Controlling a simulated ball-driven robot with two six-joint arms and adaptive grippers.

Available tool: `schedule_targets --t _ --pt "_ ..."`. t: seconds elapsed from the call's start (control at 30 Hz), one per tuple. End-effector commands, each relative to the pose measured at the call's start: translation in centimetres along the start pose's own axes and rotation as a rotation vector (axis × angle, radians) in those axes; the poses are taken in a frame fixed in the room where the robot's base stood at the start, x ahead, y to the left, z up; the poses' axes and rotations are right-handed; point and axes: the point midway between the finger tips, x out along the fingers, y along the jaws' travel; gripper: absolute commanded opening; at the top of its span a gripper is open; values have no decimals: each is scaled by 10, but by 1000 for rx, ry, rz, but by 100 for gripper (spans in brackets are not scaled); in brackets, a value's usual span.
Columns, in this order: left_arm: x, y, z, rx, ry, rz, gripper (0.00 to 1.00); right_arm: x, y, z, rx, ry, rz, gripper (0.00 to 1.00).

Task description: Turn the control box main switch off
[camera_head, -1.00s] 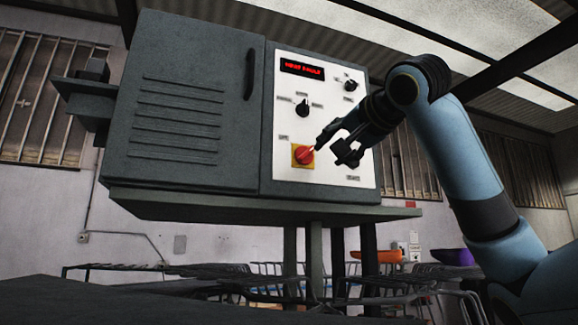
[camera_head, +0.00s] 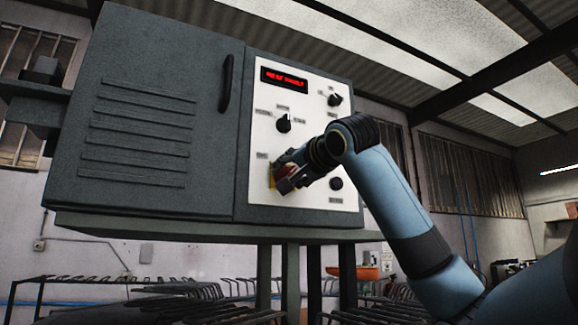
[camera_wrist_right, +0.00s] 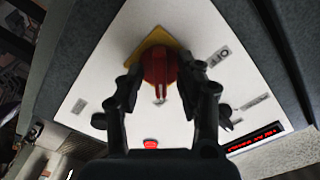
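The control box (camera_head: 150,120) is a grey cabinet with a white panel (camera_head: 315,95) on its right part. Its main switch is a red rotary knob (camera_wrist_right: 160,66) on a yellow square plate (camera_wrist_right: 146,44). In the head view it is mostly hidden behind my right gripper (camera_head: 284,180). In the right wrist view the two black fingers of this gripper (camera_wrist_right: 166,75) lie on either side of the red knob. I cannot tell whether both fingertips press on it. The knob's white mark points toward the gripper's palm. My left gripper is not in view.
The panel also has a lit red display (camera_head: 284,78), a black selector (camera_head: 284,123), another black selector (camera_head: 335,99) above my wrist and a black button (camera_head: 336,183) at lower right. The door handle (camera_head: 226,83) is left of the panel. Metal racks stand below the box.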

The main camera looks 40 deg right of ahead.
Motion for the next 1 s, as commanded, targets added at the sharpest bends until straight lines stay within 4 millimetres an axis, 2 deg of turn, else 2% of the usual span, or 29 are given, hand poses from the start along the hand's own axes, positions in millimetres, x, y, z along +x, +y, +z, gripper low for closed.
schedule_targets --t 0.33,0.6,1.0 --pt "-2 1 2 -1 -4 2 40 5 1 1 0 0 0 34" --pt "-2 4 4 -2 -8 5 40 4 0 0 0 0 0 0" --pt "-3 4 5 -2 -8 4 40 4 0 0 -26 0 1 0"
